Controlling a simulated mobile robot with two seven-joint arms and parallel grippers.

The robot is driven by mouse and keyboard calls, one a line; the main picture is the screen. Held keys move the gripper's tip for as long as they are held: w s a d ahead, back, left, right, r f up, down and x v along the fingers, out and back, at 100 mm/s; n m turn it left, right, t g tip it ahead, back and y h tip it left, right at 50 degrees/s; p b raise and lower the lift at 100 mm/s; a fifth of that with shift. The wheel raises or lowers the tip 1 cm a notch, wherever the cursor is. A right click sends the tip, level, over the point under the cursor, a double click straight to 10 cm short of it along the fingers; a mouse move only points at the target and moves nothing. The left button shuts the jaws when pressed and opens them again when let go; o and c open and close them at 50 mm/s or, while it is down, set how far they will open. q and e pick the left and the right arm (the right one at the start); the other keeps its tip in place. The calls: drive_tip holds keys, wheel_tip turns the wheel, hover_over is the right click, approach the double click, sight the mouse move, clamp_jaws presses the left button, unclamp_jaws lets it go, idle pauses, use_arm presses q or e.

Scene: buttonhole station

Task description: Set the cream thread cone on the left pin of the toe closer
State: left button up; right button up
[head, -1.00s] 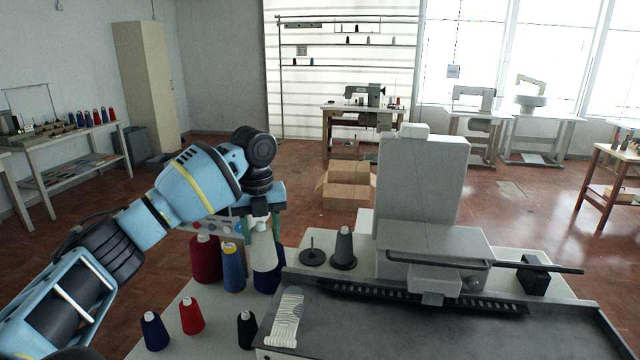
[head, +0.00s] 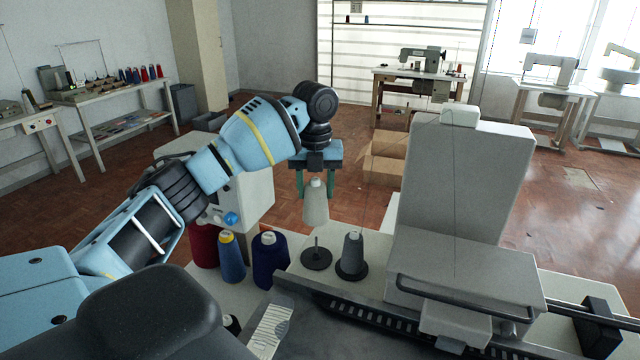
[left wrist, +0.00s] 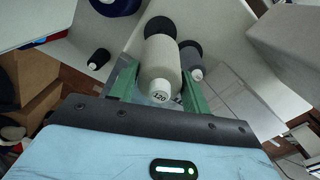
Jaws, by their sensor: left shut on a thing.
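The cream thread cone (head: 316,205) hangs upright from my left gripper (head: 316,184), whose green fingers are shut on its top. It also shows in the left wrist view (left wrist: 161,62), between the fingers. In the head view the cone appears just above the left pin (head: 316,250) of the toe closer (head: 465,180); a gap shows between them. The left pin is a bare thin spike on a round dark base. A grey cone (head: 352,254) stands on the pin to its right. My right gripper is out of view.
Maroon, blue (head: 231,258) and navy (head: 269,260) cones stand left of the pins. The toe closer's tall grey body rises close on the right. A pale control box (head: 250,195) stands behind the cones. A cardboard box (head: 385,160) sits on the floor beyond.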

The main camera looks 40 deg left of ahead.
sight(316, 201)
use_arm(q)
drive_tip(key=shift+f, duration=1.9)
drive_tip(key=shift+f+b, duration=0.65)
drive_tip(key=shift+f, duration=2.8)
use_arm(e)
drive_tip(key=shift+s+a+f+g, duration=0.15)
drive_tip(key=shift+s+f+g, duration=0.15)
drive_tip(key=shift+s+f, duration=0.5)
use_arm(q)
drive_tip(key=shift+f, duration=0.5)
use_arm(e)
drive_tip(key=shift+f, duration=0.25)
use_arm(q)
drive_tip(key=o, duration=1.1)
drive_tip(key=shift+r, duration=3.9)
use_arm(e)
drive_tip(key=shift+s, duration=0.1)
